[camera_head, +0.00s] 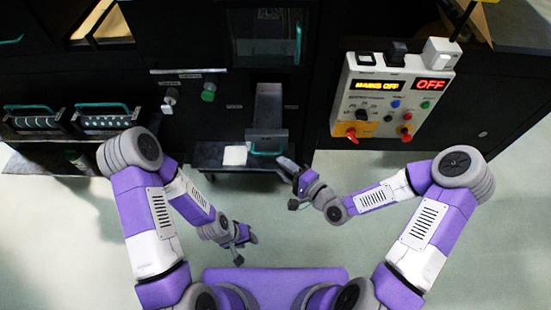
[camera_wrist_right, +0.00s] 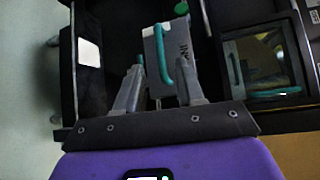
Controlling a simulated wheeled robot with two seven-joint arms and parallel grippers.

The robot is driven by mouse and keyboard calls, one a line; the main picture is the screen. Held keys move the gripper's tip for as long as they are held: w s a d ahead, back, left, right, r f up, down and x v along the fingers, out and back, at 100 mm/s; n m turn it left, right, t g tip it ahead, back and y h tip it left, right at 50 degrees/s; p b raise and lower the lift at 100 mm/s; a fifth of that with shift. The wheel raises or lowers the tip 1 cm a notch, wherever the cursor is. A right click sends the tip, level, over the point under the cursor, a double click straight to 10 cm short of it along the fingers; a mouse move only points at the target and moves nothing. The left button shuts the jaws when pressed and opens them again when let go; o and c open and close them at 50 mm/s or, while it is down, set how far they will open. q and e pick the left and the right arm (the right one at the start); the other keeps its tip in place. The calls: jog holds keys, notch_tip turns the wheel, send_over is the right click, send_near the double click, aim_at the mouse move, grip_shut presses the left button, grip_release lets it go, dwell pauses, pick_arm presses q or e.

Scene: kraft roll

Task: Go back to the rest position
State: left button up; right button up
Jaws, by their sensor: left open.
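My left gripper (camera_head: 246,250) is open and empty, low over the pale floor in the head view. My right gripper (camera_head: 284,166) is beside the grey chute (camera_head: 268,105) with its teal handle (camera_head: 266,153), at the front of the dark machine. In the right wrist view its two fingers (camera_wrist_right: 160,88) stand apart, and the teal handle (camera_wrist_right: 159,48) shows between and beyond them. I see nothing held between them; whether a finger touches the handle I cannot tell.
A white square (camera_head: 235,155) lies on a dark shelf left of the chute. A control panel (camera_head: 390,100) with lit displays reading "MAINS OFF" and "OFF" stands at the right. Racks with teal handles (camera_head: 103,118) are at the left. The floor between my arms is clear.

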jog(key=shift+v, duration=0.9)
jog(key=shift+f, duration=0.1)
jog(key=s+d+f+n+g+h, duration=0.2)
jog(key=s+f+n+g+h, duration=0.1)
jog(key=s+f, duration=0.4)
jog(key=s+d+f+n+g+h, duration=0.3)
jog(key=s+f+g, duration=0.5)
jog(key=f, duration=0.4)
jog(key=shift+s+d+f+n+h+p, duration=0.2)
jog(key=shift+d+n+h+p, duration=0.3)
jog(key=shift+n, duration=0.6)
